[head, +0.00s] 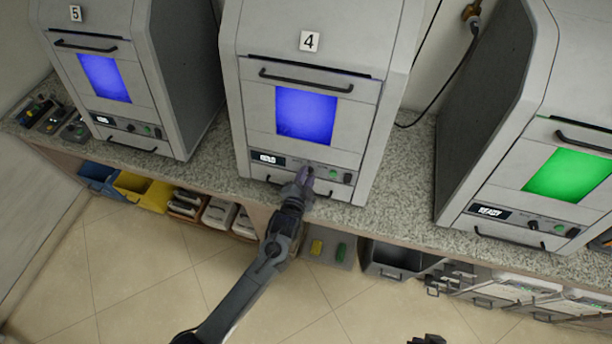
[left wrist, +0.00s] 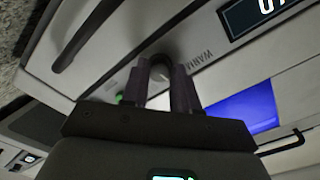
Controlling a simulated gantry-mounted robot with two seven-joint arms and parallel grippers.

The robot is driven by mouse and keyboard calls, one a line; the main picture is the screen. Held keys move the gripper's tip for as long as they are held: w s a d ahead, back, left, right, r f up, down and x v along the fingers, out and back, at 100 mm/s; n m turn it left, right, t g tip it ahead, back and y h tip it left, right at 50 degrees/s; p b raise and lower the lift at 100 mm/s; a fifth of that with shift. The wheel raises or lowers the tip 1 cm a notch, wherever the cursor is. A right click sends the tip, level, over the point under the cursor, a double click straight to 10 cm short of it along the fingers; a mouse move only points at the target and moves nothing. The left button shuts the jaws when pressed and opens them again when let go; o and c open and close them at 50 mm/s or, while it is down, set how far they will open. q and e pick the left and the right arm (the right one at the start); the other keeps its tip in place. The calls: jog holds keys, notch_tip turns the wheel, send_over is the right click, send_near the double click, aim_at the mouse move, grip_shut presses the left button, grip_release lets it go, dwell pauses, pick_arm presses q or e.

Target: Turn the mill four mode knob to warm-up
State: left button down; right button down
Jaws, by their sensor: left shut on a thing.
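Mill four (head: 310,62), marked with a 4, stands at the middle of the counter with a blue window (head: 306,115). Its small display (head: 268,158) is lit, but the text is too small to read surely. My left gripper (head: 304,178) is at its lower panel and covers most of the mode knob. In the left wrist view the gripper's two fingers (left wrist: 167,85) are shut on the dark rounded knob (left wrist: 155,62). A label beginning "WARM" (left wrist: 203,57) is beside it. The knob's pointer direction is hidden. A dark part, perhaps my right gripper (head: 427,340), shows at the bottom edge.
Mill five (head: 105,35) stands left with a blue window. Another mill (head: 530,110) stands right with a green window and a display reading READY. Mill four's lower handle (head: 325,192) is close to my left gripper. Bins (head: 140,190) and trays sit under the counter.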

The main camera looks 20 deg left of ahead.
pick_arm(q)
jog(key=n+p, duration=0.1)
jog(key=n, duration=0.3)
jog(key=shift+n, duration=0.4)
jog(key=shift+n+p, duration=0.45)
jog(key=shift+n, duration=2.15)
jog(key=c, duration=0.8)
grip_release()
jog(key=shift+c, duration=0.2)
